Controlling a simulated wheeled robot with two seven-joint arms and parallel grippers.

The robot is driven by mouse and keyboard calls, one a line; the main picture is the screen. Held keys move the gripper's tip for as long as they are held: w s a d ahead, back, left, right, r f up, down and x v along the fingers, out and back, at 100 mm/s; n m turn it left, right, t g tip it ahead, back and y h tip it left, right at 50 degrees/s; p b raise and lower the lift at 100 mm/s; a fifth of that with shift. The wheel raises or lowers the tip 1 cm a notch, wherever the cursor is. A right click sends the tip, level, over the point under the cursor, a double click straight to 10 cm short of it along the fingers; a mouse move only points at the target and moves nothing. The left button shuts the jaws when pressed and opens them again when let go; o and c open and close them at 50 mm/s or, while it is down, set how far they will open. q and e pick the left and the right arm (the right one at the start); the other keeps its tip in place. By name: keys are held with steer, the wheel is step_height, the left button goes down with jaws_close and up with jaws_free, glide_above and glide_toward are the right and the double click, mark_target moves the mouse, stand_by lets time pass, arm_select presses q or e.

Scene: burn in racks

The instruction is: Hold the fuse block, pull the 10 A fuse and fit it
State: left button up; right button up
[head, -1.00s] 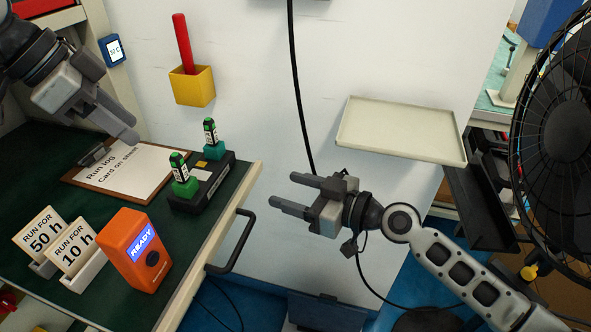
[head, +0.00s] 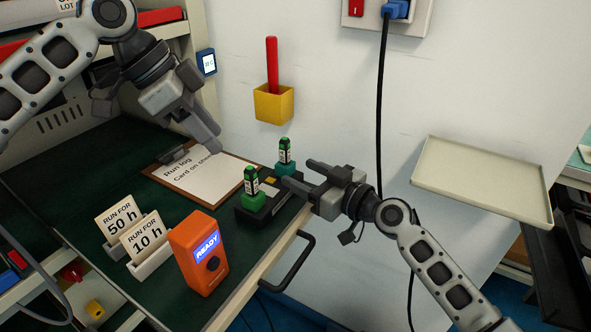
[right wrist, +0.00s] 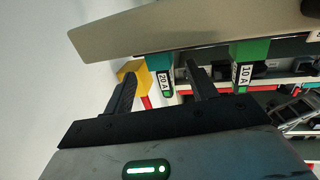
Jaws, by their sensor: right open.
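The black fuse block (head: 290,207) lies on the green bench top near its right edge. Two green fuses stand upright in it: the near one (head: 251,181) in a green base, the far one (head: 285,151) in a teal base. In the right wrist view the 10 A fuse (right wrist: 243,76) is in the green base and the 20 A fuse (right wrist: 165,80) in the teal one. My right gripper (head: 298,173) is open and empty, just right of the block, fingers pointing left. My left gripper (head: 212,143) hangs above the clipboard, left of the block; its jaw opening is unclear.
An orange READY box (head: 199,262), cards for 50 h (head: 120,215) and 10 h (head: 145,238), and a clipboard (head: 206,184) are on the bench. A black handle (head: 300,262) sticks out at the front. A yellow cup (head: 273,106) and an empty beige tray (head: 470,190) are by the wall.

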mark_target(291, 169)
steer(key=shift+x, duration=1.55)
steer(key=c, duration=1.2)
